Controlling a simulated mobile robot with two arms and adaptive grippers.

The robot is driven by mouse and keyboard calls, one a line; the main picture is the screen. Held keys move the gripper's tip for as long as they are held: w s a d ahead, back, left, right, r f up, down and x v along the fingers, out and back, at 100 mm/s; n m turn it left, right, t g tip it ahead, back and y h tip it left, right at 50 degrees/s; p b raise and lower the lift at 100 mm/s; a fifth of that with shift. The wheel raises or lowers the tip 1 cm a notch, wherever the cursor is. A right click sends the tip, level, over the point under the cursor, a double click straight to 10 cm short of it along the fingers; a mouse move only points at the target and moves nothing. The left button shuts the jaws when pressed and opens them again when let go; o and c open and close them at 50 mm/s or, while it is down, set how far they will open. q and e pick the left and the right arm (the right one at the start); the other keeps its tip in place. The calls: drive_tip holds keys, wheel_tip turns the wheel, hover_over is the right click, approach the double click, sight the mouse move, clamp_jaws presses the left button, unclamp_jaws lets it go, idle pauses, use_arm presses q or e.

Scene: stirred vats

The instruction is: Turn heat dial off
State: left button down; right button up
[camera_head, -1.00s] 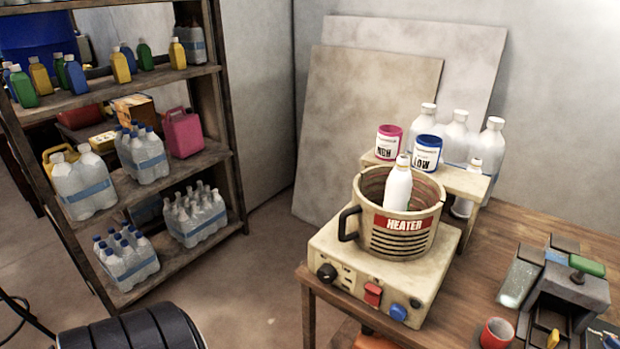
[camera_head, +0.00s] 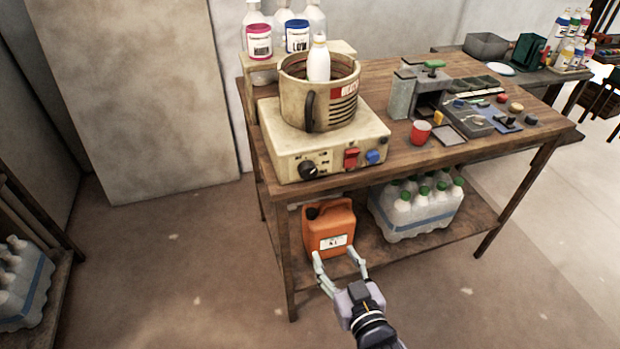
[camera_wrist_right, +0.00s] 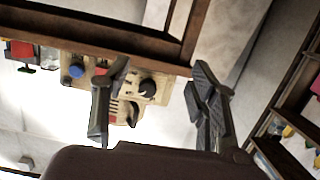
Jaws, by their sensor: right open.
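The heater unit (camera_head: 284,149) is a cream box on the left end of the wooden table, with a heater pot (camera_head: 292,95) on top and a white bottle (camera_head: 319,61) standing in the pot. Its front panel has a black dial (camera_head: 308,170), a red switch (camera_head: 351,157) and a blue knob (camera_head: 373,157). In the right wrist view the heater shows upside down, with the black dial (camera_wrist_right: 148,88) between my fingers in the picture. My right gripper (camera_head: 341,261) is open and empty, in front of the table and below the dial. My left gripper is not in view.
An orange canister (camera_head: 328,229) and a pack of bottles (camera_head: 417,209) stand on the table's lower shelf. A red cup (camera_head: 420,132) and a grey device (camera_head: 436,95) are right of the heater.

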wheel_tip(320, 180, up, 9)
drive_tip(key=t, duration=0.2)
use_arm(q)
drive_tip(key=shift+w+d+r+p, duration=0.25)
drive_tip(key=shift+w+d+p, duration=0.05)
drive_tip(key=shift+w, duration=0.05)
use_arm(e)
approach(309, 173)
drive_tip(key=shift+y, duration=0.4)
drive_tip(key=x, duration=0.9)
drive_tip(key=shift+w+d+f, duration=0.1)
drive_tip(key=shift+w+d, duration=0.05)
drive_tip(key=shift+d, duration=0.1)
drive_tip(key=c, duration=1.2)
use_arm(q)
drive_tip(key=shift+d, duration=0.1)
use_arm(e)
drive_tip(key=shift+o, duration=0.2)
